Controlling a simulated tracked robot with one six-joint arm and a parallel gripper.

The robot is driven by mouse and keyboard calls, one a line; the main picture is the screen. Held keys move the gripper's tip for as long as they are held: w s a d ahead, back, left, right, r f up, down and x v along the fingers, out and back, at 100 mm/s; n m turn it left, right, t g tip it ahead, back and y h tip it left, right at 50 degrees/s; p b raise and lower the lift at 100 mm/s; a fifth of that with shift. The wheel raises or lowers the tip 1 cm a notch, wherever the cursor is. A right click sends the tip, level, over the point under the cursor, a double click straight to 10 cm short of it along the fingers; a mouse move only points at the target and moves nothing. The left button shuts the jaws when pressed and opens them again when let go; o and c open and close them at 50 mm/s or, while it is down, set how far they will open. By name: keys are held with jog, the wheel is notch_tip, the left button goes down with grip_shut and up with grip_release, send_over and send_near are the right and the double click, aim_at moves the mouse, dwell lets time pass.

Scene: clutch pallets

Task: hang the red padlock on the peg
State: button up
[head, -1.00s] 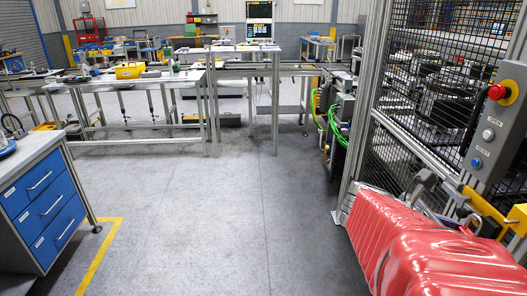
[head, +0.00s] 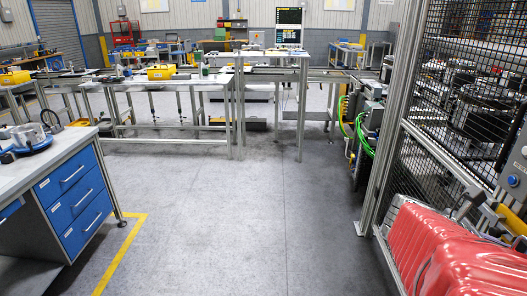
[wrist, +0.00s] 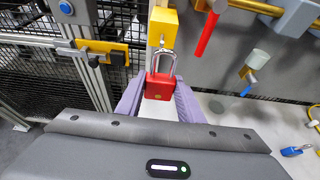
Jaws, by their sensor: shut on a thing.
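The red padlock (wrist: 158,88) is in the wrist view, its body between the purple fingers of my gripper (wrist: 159,94), which is shut on it. Its silver shackle (wrist: 153,62) points up in the picture. A yellow block (wrist: 162,24) lies just beyond the shackle, with a small pin-like part at its lower end. The shackle top overlaps that end in the picture. I cannot tell whether they touch, or whether this part is the peg. The padlock and my gripper are not visible in the head view.
In the wrist view, a yellow latch (wrist: 103,53) sits on the mesh fence at left, and a red-handled tool (wrist: 208,32) hangs on the grey panel at right. In the head view, a blue drawer cabinet (head: 77,205) stands at left; the floor between is clear.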

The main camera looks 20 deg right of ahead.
jog(key=r+x, duration=0.1)
jog(key=x, duration=0.6)
jog(key=shift+d, duration=0.55)
dwell(0.8)
jog(key=shift+s, duration=0.1)
dwell(0.4)
jog(key=o, duration=1.2)
jog(key=shift+v, duration=3.75)
